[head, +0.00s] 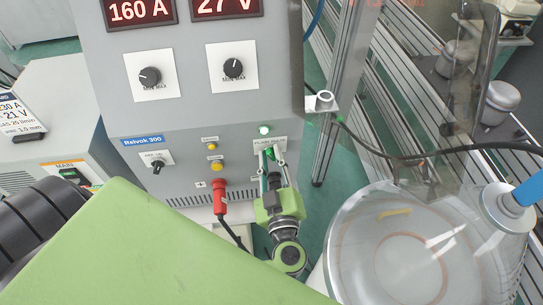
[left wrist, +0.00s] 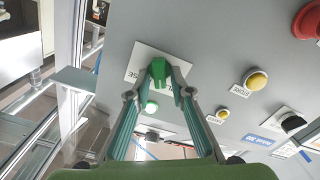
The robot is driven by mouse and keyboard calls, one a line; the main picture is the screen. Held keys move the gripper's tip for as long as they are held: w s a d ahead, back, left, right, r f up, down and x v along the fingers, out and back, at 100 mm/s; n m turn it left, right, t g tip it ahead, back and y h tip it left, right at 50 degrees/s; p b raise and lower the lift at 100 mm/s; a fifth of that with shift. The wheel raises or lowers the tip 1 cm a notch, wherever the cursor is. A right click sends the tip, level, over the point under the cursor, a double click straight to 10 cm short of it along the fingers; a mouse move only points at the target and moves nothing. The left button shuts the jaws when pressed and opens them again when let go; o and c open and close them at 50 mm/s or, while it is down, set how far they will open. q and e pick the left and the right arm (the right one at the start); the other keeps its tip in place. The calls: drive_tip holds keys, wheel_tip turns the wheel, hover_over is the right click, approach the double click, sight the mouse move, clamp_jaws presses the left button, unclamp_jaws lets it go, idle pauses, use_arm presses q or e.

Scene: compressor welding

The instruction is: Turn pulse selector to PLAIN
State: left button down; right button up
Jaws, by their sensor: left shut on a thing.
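The pulse selector is a green knob (head: 270,152) on a white plate, low on the right of the grey power source front. In the left wrist view the green knob (left wrist: 159,70) sits between my fingertips, and part of its plate lettering is covered. My left gripper (head: 273,161) reaches up to the panel from below; it also shows in the left wrist view (left wrist: 162,83) with a finger on each side of the knob, shut on it. The knob's exact pointing direction is hard to tell. My right gripper is not in view.
A lit green lamp (head: 264,130) is just above the selector. Yellow buttons (head: 217,166), a red plug with a black cable (head: 220,197) and a small black knob (head: 158,167) lie to its left. A clear domed vessel (head: 400,250) stands at lower right.

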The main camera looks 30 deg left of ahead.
use_arm(q)
drive_tip(key=shift+n, duration=0.4)
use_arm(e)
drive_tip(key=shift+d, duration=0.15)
use_arm(q)
drive_tip(key=c, duration=2.1)
unclamp_jaws()
drive_tip(key=shift+s, duration=0.1)
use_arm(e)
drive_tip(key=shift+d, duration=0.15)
use_arm(q)
drive_tip(key=v, duration=0.7)
drive_tip(key=shift+s+d, duration=0.1)
drive_tip(key=shift+d, duration=0.05)
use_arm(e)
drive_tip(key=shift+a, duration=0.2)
